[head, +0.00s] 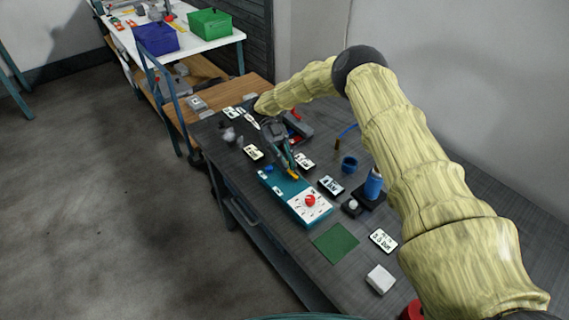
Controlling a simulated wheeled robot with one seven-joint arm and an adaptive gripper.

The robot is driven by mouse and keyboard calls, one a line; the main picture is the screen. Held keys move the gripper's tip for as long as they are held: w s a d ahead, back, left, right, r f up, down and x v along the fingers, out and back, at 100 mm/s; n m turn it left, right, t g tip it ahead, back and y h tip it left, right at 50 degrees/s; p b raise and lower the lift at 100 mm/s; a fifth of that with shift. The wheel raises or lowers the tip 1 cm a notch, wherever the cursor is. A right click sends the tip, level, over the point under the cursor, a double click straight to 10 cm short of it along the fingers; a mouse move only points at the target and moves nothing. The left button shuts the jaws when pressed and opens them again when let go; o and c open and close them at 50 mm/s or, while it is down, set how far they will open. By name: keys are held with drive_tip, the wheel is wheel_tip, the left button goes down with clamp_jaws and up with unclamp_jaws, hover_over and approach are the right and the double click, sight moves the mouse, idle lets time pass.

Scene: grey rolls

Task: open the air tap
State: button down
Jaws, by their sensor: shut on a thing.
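A teal unit (272,181) with a white face lies on the dark bench. A red knob (310,200) sits on the white part and a blue knob (268,168) near its far end. My gripper (290,171) reaches down over the far side of the unit, pointing toward the camera. It is shut on a small yellow-orange piece (293,175), which looks like the air tap's handle. The fingers hide most of what lies under it, and I cannot tell how far the handle is turned.
Several label cards lie around the unit. A blue cup (349,165) and a blue bottle (373,184) stand to the right. A green mat (335,243) and a white block (380,279) lie nearer. Blue (157,38) and green (210,24) bins stand on the far table.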

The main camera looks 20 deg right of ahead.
drive_tip(key=shift+s+f, duration=0.15)
drive_tip(key=c, duration=1.4)
unclamp_jaws()
drive_tip(key=shift+c, duration=0.2)
drive_tip(key=shift+r, duration=0.2)
drive_tip(key=shift+r, duration=4.9)
